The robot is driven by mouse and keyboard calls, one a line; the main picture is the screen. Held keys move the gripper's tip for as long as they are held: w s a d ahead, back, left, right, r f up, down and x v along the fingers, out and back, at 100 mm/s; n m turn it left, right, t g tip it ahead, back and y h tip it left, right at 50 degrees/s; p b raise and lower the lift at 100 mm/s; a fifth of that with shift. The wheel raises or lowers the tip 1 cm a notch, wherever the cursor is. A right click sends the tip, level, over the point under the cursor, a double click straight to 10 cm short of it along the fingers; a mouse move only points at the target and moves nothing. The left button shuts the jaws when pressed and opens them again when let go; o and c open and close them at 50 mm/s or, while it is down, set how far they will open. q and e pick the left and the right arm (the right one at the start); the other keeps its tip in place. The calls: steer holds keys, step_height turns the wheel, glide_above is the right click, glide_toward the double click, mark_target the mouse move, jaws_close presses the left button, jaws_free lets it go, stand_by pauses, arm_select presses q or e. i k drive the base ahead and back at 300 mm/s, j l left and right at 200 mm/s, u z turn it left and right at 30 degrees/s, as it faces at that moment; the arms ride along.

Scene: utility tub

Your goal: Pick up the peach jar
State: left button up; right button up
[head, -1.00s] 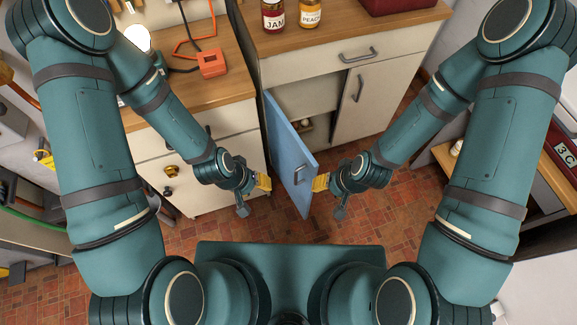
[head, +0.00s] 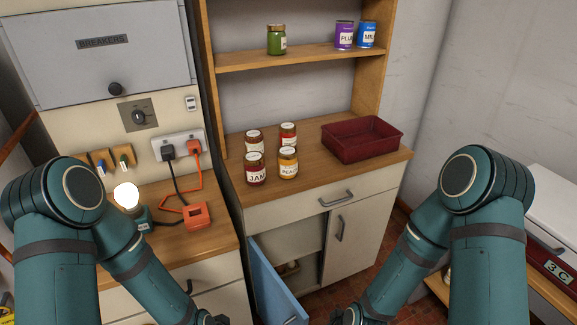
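The peach jar (head: 288,164) stands upright on the wooden counter of the right cabinet. It has orange contents, a white label and a pale lid. A dark red jam jar (head: 255,170) stands close on its left. A red jar (head: 288,136) stands right behind it, and a brown jar (head: 254,141) stands behind the jam jar. Both my arms reach down to the bottom edge of the head view, well below and in front of the counter. Both grippers are cut off by that edge, so their fingers are hidden.
A dark red tray (head: 362,140) sits on the counter right of the jars. A shelf (head: 300,58) above holds a green jar (head: 277,40) and two cans. A blue cabinet door (head: 275,284) stands open below. A lit lamp (head: 127,197) stands on the left counter.

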mark_target(287, 155)
steer(key=k+u, duration=0.15)
steer(key=k, duration=0.5)
steer(key=u, duration=1.5)
steer(key=l+u, duration=0.35)
steer(key=l, duration=0.4)
steer(key=k+l, duration=0.1)
steer(key=l, duration=0.9)
steer(key=k+l, duration=0.15)
steer(key=l, duration=0.3)
